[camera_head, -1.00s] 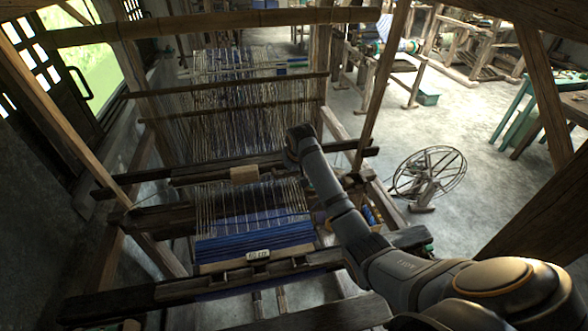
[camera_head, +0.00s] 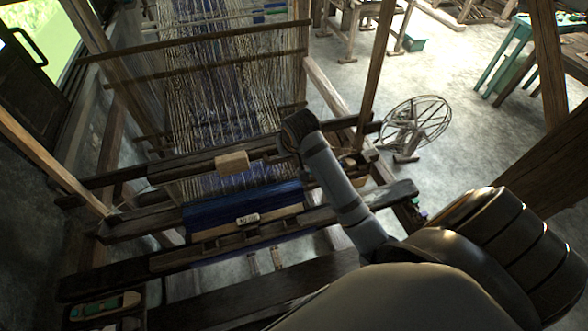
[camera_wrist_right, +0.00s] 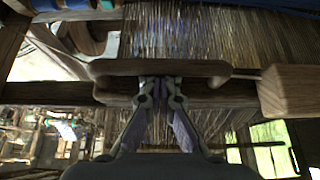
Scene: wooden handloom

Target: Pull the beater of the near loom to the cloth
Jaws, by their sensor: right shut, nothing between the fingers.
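The beater (camera_head: 140,178) of the near loom is a dark wooden beam across the warp, with a pale wooden block (camera_head: 232,162) at its middle. The blue cloth (camera_head: 225,212) lies on the near side, with a short strip of bare warp between them. My right arm reaches to the beater right of the block; its fingers are hidden in the head view. In the right wrist view, my right gripper (camera_wrist_right: 160,90) is shut and empty, its tips against or very near the beater's rail (camera_wrist_right: 205,68). The block (camera_wrist_right: 292,92) is to its right. My left gripper is out of view.
The front beam (camera_head: 180,262) crosses before the cloth, with a small label (camera_head: 247,219) near the cloth's edge. A slanted post (camera_head: 378,80) stands right of the warp. A spoked wheel (camera_head: 415,122) stands on the open floor at right.

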